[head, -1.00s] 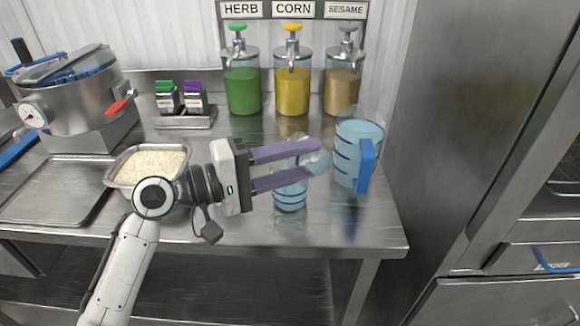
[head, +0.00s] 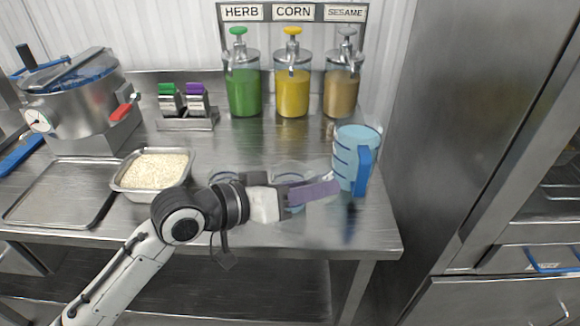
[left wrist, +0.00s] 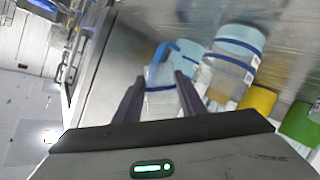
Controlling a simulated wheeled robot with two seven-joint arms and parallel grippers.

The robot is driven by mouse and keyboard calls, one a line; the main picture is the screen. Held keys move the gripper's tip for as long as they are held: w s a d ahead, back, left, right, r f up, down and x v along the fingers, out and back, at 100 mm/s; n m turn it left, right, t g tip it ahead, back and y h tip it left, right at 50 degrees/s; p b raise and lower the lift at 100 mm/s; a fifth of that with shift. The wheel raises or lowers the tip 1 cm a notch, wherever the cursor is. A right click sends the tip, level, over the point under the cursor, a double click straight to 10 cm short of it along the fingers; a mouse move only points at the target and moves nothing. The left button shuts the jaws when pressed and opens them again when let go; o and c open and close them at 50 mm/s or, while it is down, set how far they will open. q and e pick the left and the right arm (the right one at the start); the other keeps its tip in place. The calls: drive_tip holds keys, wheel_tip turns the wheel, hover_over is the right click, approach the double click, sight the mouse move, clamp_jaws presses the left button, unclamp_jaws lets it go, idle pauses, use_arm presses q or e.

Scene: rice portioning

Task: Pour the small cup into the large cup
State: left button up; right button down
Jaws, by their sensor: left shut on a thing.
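My left gripper (head: 318,190) is low over the right half of the steel table. In the left wrist view its two dark fingers (left wrist: 160,92) are shut on a small clear cup (left wrist: 160,104) with a blue band. Whether this cup holds anything cannot be told. The large cup (head: 345,150) is a pale blue, see-through jug with blue rings and a blue handle. It stands upright, just behind and right of the fingertips. A clear cup rim (head: 290,168) shows behind the gripper, but the fingers hide most of it. My right gripper is not in view.
A steel pan of rice (head: 117,185) stands at left, beside an empty tray (head: 50,196). Green, yellow and brown dispensers (head: 292,95) line the back. A steel cabinet (head: 470,120) bounds the right side.

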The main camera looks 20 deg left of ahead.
sight(319, 205)
use_arm(q)
drive_tip(key=d+f+m, duration=0.1)
drive_tip(key=s+f+y, duration=0.1)
drive_tip(key=f, duration=0.1)
drive_tip(key=shift+d+m, duration=0.4)
drive_tip(key=shift+s+d+f+m+t+y, duration=0.25)
drive_tip(key=shift+d+m+y, duration=0.2)
drive_tip(key=shift+m, duration=0.2)
drive_tip(key=shift+s+d+f+m+t+y, duration=0.15)
drive_tip(key=shift+d+f+m+t+y, duration=0.2)
drive_tip(key=shift+m, duration=0.3)
drive_tip(key=shift+r, duration=0.15)
